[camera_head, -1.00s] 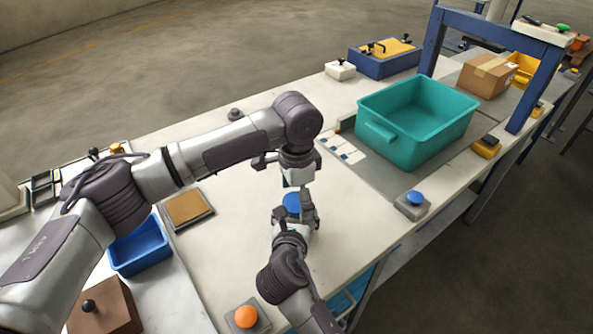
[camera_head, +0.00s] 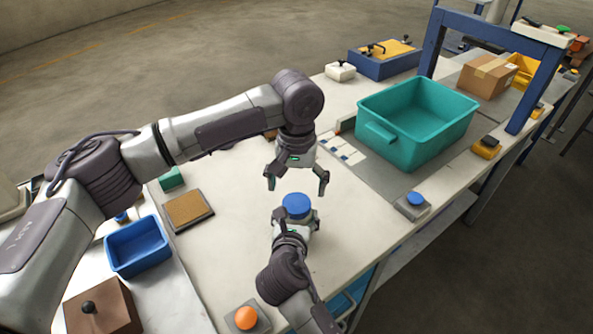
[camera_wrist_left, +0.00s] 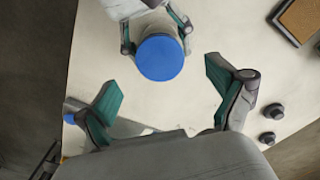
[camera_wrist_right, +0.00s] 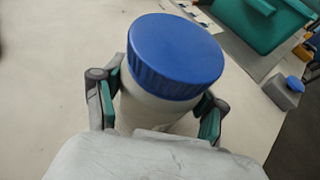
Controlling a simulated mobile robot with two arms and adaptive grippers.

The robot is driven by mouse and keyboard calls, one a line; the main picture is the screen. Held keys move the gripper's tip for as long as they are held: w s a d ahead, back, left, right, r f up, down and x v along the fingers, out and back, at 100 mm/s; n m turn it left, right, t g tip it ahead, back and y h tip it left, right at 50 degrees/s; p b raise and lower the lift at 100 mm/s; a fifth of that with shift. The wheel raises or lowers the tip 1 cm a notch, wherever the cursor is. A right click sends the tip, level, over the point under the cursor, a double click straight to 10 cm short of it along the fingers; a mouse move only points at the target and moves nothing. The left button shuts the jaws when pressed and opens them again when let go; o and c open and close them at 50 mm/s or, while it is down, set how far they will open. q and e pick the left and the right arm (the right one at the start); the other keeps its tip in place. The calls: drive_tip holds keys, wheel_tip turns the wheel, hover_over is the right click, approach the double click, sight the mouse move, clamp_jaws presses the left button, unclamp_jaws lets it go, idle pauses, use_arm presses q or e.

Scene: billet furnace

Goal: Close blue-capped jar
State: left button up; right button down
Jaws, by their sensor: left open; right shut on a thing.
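The jar (camera_wrist_right: 160,108) is white with a ribbed blue cap (camera_wrist_right: 175,55) on its top, upright in the right wrist view. In the head view the blue cap (camera_head: 296,205) shows between the fingers of my right gripper (camera_head: 297,222), which is shut on the jar body. My left gripper (camera_head: 297,180) is open and empty above and just behind the cap. In the left wrist view the round cap (camera_wrist_left: 160,57) lies beyond the open fingers (camera_wrist_left: 165,95), apart from them. Whether the cap is fully tight cannot be told.
A teal bin (camera_head: 370,132) stands on a grey mat to the right. A blue tray (camera_head: 139,262) and a brown pad (camera_head: 188,210) lie left. An orange button (camera_head: 246,318) and a blue button (camera_head: 415,198) sit near the front edge. White table around the jar is clear.

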use_arm(q)
drive_tip(key=shift+r, duration=1.95)
use_arm(e)
unclamp_jaws()
drive_tip(key=v, duration=1.2)
